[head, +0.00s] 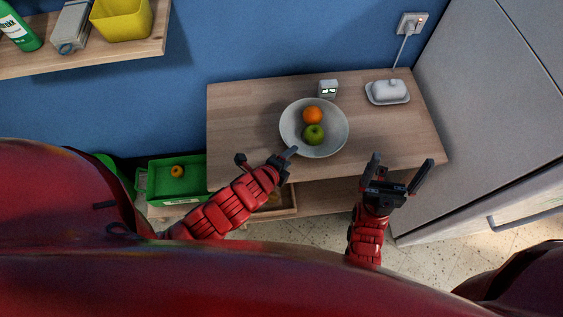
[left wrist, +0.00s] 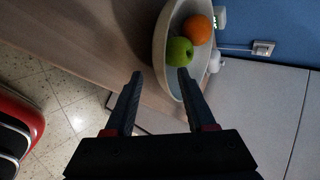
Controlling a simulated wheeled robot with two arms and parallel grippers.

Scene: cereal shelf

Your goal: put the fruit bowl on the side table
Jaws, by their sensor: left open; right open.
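The fruit bowl (head: 292,127) is pale grey and stands upright on the wooden table (head: 238,117), with an orange (head: 313,115) and a green apple (head: 314,135) in it. My left gripper (head: 266,157) is open and empty at the bowl's near left side. In the left wrist view, one open finger overlaps the bowl (left wrist: 165,45) near its rim and the other is outside it; I cannot tell whether they touch. My right gripper (head: 402,163) is open and empty, over the table's front edge, apart from the bowl on its right.
A small white clock (head: 328,88) stands just behind the bowl. A white butter dish (head: 387,92) is at the back right, beside the grey fridge (head: 480,110). A green crate (head: 158,180) is low at the left. The table's left part is clear.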

